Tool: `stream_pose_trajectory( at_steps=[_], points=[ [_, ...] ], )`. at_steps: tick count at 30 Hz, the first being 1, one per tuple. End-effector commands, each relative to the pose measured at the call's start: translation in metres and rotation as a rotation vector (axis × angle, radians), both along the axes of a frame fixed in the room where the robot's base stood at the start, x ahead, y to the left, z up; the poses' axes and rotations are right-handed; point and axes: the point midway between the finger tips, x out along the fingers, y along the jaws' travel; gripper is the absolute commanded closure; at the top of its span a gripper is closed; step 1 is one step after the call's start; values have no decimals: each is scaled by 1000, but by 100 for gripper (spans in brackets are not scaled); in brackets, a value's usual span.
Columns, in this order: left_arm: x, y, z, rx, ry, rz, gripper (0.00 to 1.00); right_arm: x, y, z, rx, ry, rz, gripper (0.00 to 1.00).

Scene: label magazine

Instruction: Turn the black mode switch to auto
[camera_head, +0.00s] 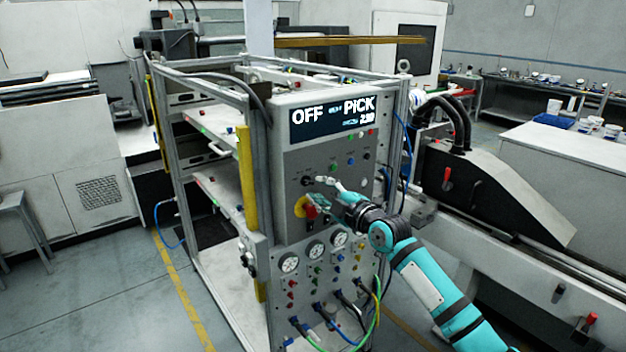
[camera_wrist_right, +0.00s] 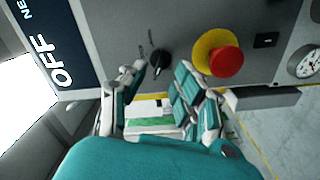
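The black mode switch (camera_wrist_right: 159,58) is a small round knob on the grey control panel, with small labels beside it that I cannot read. It also shows in the head view (camera_head: 307,180), just left of the fingers. My right gripper (camera_wrist_right: 161,70) is open and empty in front of the panel, one finger to each side of the knob in the wrist view. Whether a fingertip touches the knob, I cannot tell. The display (camera_head: 333,117) above reads OFF and PICK, with smaller text between and below. My left gripper is not in view.
A red emergency button (camera_wrist_right: 226,61) on a yellow ring sits close beside the switch and the right finger. Round gauges (camera_head: 289,263) and several small coloured buttons are lower on the panel. Hoses and cables (camera_head: 376,310) hang at its foot. A metal frame (camera_head: 160,110) stands to the left.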

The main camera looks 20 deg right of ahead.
Motion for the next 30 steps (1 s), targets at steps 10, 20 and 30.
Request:
stream_pose_trajectory(
  at_steps=[10, 20, 30],
  points=[
    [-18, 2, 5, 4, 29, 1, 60, 31, 12, 0, 0, 0, 0, 69],
    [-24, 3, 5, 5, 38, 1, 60, 32, 12, 0, 0, 0, 0, 72],
    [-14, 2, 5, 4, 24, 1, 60, 32, 12, -1, 0, 0, 0, 100]
  ],
)
